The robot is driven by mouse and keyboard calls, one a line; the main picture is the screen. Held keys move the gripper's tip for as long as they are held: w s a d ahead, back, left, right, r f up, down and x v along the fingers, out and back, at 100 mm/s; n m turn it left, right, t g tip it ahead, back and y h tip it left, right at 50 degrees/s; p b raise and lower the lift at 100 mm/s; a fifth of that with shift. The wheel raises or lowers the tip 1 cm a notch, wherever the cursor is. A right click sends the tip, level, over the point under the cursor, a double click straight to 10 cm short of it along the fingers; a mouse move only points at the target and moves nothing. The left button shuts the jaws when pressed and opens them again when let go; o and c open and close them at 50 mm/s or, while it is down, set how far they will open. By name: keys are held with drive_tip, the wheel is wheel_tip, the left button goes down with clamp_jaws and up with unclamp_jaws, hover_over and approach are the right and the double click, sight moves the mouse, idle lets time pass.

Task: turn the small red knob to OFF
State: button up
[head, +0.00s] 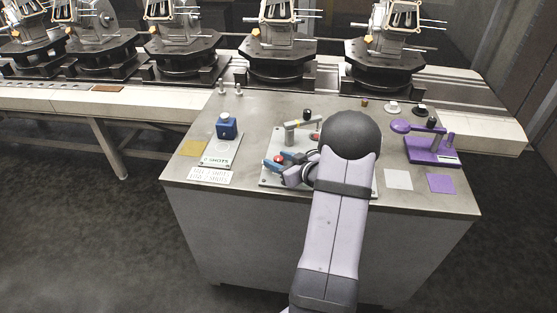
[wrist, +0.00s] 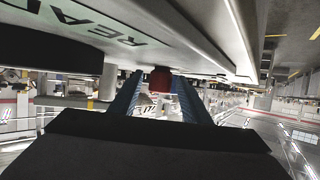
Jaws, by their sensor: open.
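The small red knob (head: 279,158) is on a light panel plate (head: 266,182) in the middle of the bench. My gripper (head: 278,162) has blue fingers and is open at the knob, with one finger on each side. In the wrist view the red knob (wrist: 160,79) shows between the far ends of the two fingers (wrist: 158,92). I cannot tell whether either finger touches it. The knob's pointer and any OFF mark cannot be made out. My arm covers much of the plate's right part.
Another red part (head: 314,136) and a lever with a pale handle (head: 303,124) stand behind my gripper. A blue block-like device (head: 227,127) is on the left, a purple lever device (head: 432,147) on the right. A conveyor with several dark fixtures (head: 280,70) runs behind.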

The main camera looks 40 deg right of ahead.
sight(276, 181)
drive_tip(key=shift+b+v, duration=0.35)
drive_tip(key=shift+v, duration=3.25)
drive_tip(key=shift+w+a+r+g+h+p, duration=0.3)
drive_tip(key=shift+w+a+g+h+p, duration=0.15)
drive_tip(key=shift+w, duration=0.3)
drive_tip(key=a+g, duration=0.1)
drive_tip(key=a+g+h, duration=0.1)
drive_tip(key=a+g+p, duration=0.1)
drive_tip(key=shift+w+a+r+m+h, duration=0.25)
drive_tip(key=shift+a+m+h, duration=0.05)
drive_tip(key=shift+h, duration=0.05)
drive_tip(key=s+a+g+y+p, duration=0.2)
drive_tip(key=s+a+g, duration=0.7)
drive_tip(key=s+a, duration=1.2)
drive_tip(key=a+p, duration=0.1)
drive_tip(key=a, duration=0.2)
drive_tip(key=shift+a+r+g+p, duration=0.3)
drive_tip(key=shift+r+g+p, duration=0.05)
